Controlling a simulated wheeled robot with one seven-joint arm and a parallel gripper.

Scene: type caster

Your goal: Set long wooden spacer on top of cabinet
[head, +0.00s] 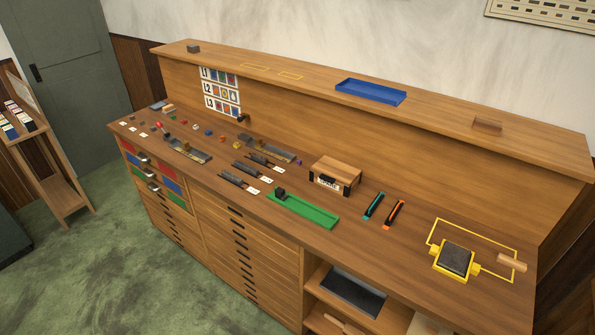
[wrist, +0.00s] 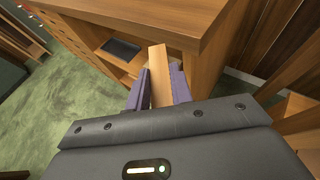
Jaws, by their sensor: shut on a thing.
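My gripper (wrist: 159,78), seen only in the wrist view, is shut on a long, flat piece of light wood, the long wooden spacer (wrist: 158,62). The spacer sticks out beyond the purple fingers, and its lower part is hidden behind my gripper body. It is near the end of the wooden cabinet (wrist: 185,18), beside its open shelf bay. Whether it touches the cabinet, I cannot tell. In the head view the cabinet (head: 400,262) has a work surface and a raised back ledge (head: 450,107). Neither my gripper nor the held spacer shows there.
A blue tray (head: 370,92) and a small wooden block (head: 487,125) stand on the ledge. A green tray (head: 303,209), a wooden box (head: 335,172) and a yellow frame fixture (head: 455,258) occupy the work surface. A side stand (head: 62,195) is at left.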

